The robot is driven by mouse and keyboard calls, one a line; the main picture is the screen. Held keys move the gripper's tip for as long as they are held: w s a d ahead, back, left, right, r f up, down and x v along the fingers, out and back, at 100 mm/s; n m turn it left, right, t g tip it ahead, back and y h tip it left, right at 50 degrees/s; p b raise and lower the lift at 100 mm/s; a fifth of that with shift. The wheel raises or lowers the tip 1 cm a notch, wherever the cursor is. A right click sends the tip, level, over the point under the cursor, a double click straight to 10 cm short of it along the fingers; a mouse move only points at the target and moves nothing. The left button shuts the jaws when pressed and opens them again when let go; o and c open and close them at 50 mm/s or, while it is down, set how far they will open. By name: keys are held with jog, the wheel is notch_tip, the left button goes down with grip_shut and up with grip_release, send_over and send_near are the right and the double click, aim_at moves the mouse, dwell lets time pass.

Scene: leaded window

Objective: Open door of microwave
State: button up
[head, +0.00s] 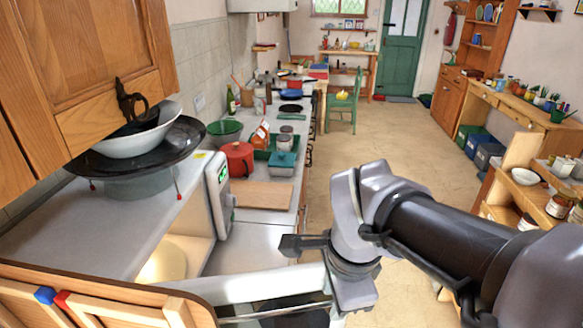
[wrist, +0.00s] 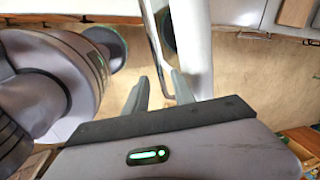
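The microwave is a pale box at the lower left of the head view, with a control panel (head: 219,190) showing green digits. Its cavity is exposed, with a lit round turntable (head: 163,262) inside. The door (head: 262,288) stands swung out toward the right, its white top edge facing up. The door edge also shows in the wrist view (wrist: 192,45), with a thin metal handle (wrist: 153,40) beside it. My gripper (wrist: 158,92) is at the door's outer end, fingers apart. The handle's near end appears between or just behind the fingers; contact cannot be told.
A black pan with a white bowl (head: 140,143) sits on top of the microwave. A wooden board (head: 262,195), red pot (head: 236,158) and teal-lidded pot (head: 284,162) stand on the counter beyond. Wooden cabinet (head: 80,75) overhangs left. Floor (head: 370,130) is clear behind my arm.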

jog(key=s+r+p, duration=0.3)
jog(key=r+p, duration=0.3)
jog(key=r, duration=1.1)
jog(key=shift+s+d, duration=0.15)
jog(key=shift+s, duration=0.05)
jog(key=s+f+n+t+y+b, duration=0.1)
jog(key=s+f+n+b, duration=0.1)
jog(key=f+n+b, duration=0.4)
jog(key=s+f+n+t+b, duration=0.2)
jog(key=f+n+b, duration=0.4)
jog(key=f, duration=0.9)
jog(key=shift+a+f+n+t+y+b, duration=0.3)
jog(key=shift+a+f+y+b, duration=0.1)
jog(key=shift+b, duration=0.1)
